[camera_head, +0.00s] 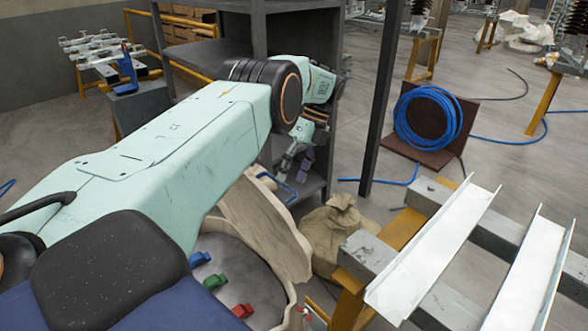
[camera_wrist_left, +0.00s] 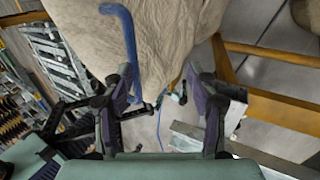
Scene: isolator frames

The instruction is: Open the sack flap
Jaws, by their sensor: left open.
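The beige sack (camera_head: 262,235) stands below my left forearm in the head view, its cloth flap (camera_head: 255,212) rising at the back. A blue curved handle (camera_head: 278,186) shows at the flap's top edge. In the left wrist view the sack cloth (camera_wrist_left: 165,40) fills the upper middle, and the blue handle (camera_wrist_left: 131,45) hangs down near the left finger. My left gripper (camera_head: 298,162) is open just above the handle; its two fingers (camera_wrist_left: 163,108) are apart with nothing between them. Whether it touches the handle I cannot tell. My right gripper is not in view.
Inside the sack's opening lie blue (camera_head: 199,259), green (camera_head: 215,281) and red (camera_head: 242,310) pieces. A tied sack (camera_head: 335,235) stands beside it. Metal channels (camera_head: 430,250) lie on a bench at right. A dark shelf frame (camera_head: 318,60) stands close behind my gripper.

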